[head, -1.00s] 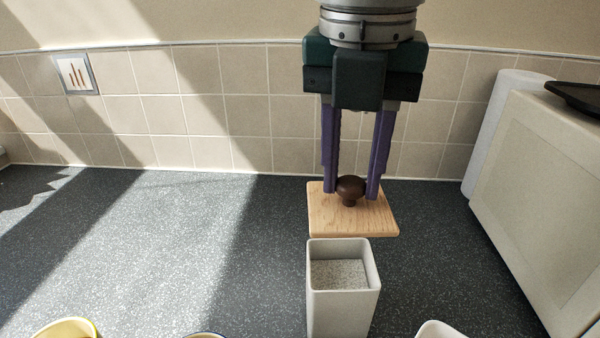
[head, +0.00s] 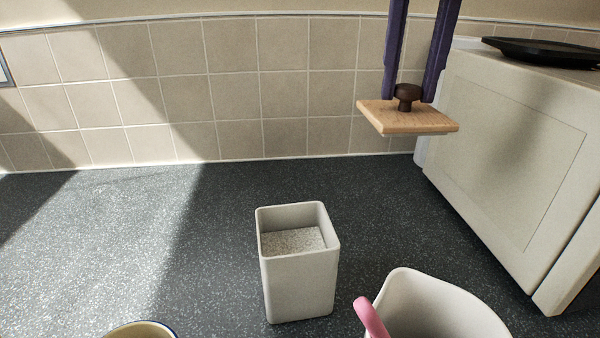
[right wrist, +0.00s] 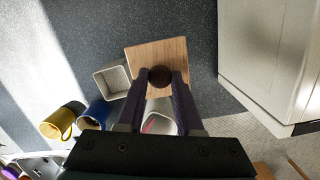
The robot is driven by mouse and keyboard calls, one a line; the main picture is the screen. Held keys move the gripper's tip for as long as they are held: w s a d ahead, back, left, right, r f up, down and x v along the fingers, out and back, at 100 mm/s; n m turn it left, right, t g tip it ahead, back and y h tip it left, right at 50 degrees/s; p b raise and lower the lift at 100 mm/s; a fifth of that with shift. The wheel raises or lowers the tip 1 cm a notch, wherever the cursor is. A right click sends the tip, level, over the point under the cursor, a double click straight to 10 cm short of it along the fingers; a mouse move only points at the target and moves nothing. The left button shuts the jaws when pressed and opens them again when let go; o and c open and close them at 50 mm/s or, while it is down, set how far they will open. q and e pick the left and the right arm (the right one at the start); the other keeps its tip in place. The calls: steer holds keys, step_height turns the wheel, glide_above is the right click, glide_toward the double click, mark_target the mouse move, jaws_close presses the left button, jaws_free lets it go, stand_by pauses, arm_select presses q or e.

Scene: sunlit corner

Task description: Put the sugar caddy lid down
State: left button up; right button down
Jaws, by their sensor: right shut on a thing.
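The sugar caddy lid (head: 395,117) is a square wooden board with a dark brown knob (head: 407,96). My right gripper (head: 412,92) is shut on the knob and holds the lid in the air, roughly level, to the right of and above the caddy. The lid also shows in the right wrist view (right wrist: 172,52), with the knob between my fingers. The sugar caddy (head: 298,285) is a square white-grey container standing open on the dark counter, with pale grains inside. In the right wrist view the caddy (right wrist: 103,84) is beside the lid. My left gripper is not in view.
A white appliance (head: 510,150) with a black dish (head: 545,52) on top stands at the right. A white cup with a pink handle (head: 430,305) and a blue-rimmed mug (head: 142,330) are at the near edge. The counter (head: 110,240) is clear left of the caddy.

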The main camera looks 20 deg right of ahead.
steer(key=shift+d+f+b, duration=0.15)
steer(key=shift+f+b, duration=0.1)
steer(key=shift+f, duration=3.15)
steer(key=shift+d+f+b, duration=0.2)
steer(key=shift+f+b, duration=0.1)
steer(key=shift+f, duration=3.15)
steer(key=shift+d+f+b, duration=0.15)
steer(key=shift+f+b, duration=0.1)
steer(key=shift+f, duration=3.15)
steer(key=shift+f, duration=0.1)
steer(key=c, duration=0.6)
jaws_free()
steer(key=shift+o, duration=0.2)
step_height(320, 180, up, 12)
steer(key=s+p, duration=0.1)
steer(key=shift+s+a+p, duration=0.15)
steer(key=shift+a+p, duration=0.15)
steer(key=shift+a, duration=0.1)
